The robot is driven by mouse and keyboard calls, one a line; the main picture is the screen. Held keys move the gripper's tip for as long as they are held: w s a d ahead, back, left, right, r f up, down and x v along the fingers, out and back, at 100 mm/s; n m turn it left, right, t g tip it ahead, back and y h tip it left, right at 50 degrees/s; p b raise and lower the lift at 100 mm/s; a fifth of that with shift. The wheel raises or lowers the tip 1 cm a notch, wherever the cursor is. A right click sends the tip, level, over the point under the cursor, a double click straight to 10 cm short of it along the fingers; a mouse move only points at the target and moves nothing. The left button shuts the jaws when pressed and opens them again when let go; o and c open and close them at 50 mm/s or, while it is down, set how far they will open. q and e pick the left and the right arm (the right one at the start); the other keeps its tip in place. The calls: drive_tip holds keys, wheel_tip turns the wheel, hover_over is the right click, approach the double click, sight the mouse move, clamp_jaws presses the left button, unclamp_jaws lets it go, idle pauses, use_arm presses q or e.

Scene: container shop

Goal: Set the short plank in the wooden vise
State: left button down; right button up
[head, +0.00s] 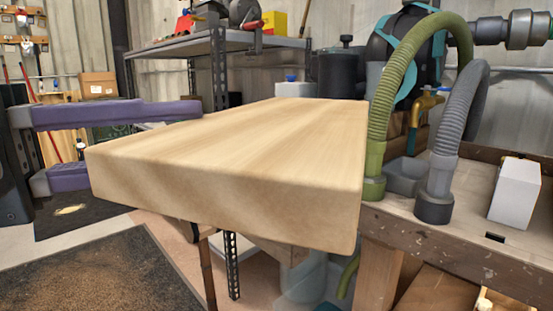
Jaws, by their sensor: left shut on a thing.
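The short plank (235,150) is a thick pale wooden board that fills the middle of the head view, with its near end face toward me. My left gripper (130,142) comes in from the left with two purple fingers, one above the other. It is shut on the plank at its left side, and the plank hides part of the lower finger. The plank looks held up in the air, roughly level. I cannot make out the wooden vise; the plank covers much of the area behind and below it. My right gripper is not in view.
A worn wooden workbench (455,250) stands at the right. It carries a green hose (379,125), a grey hose (445,150) and a white block (515,192). A metal shelf (215,42) stands behind. A dark mat (100,275) lies on the floor at lower left.

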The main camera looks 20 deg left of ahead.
use_arm(q)
drive_tip(key=shift+s+d+r+m+g+h, duration=0.25)
drive_tip(key=shift+s+r+m+g+h, duration=0.1)
drive_tip(key=shift+r+m+g+h, duration=0.3)
drive_tip(key=shift+s+d+r+m+g+h, duration=0.2)
drive_tip(key=shift+s+r+m+g+h, duration=0.1)
drive_tip(key=shift+r+m+g+h, duration=0.3)
drive_tip(key=shift+w, duration=0.1)
